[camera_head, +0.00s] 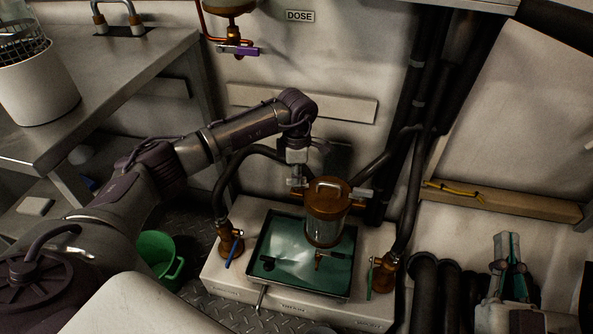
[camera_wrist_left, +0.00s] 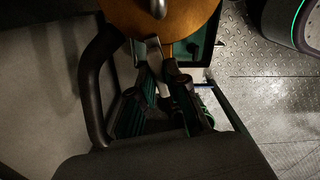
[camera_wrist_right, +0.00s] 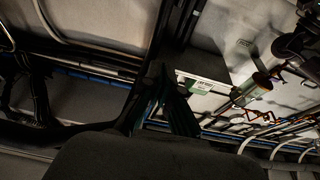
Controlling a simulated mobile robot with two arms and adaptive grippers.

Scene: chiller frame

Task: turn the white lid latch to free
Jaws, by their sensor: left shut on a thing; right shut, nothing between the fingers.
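A canister with a round copper-brown lid (camera_head: 330,188) and a clear body (camera_head: 325,228) stands upright over the green tray. The lid also shows at the top of the left wrist view (camera_wrist_left: 185,15). Pale fittings stick out at the lid's left and right sides; the right one (camera_head: 362,193) is free of any gripper. My left gripper (camera_head: 297,178) reaches down at the lid's left side. In the left wrist view its fingers (camera_wrist_left: 163,82) are shut on the pale latch (camera_wrist_left: 165,90), mostly hidden between them. My right gripper (camera_head: 510,250) is shut and empty, at the lower right, far from the canister.
The green tray (camera_head: 270,272) sits on a pale plinth (camera_head: 223,277) between two brass valves with blue (camera_head: 234,250) and green handles. Black pipes rise behind and to the right. A green bucket (camera_head: 160,255) stands on the floor at left. A purple-handled valve (camera_head: 238,50) hangs above.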

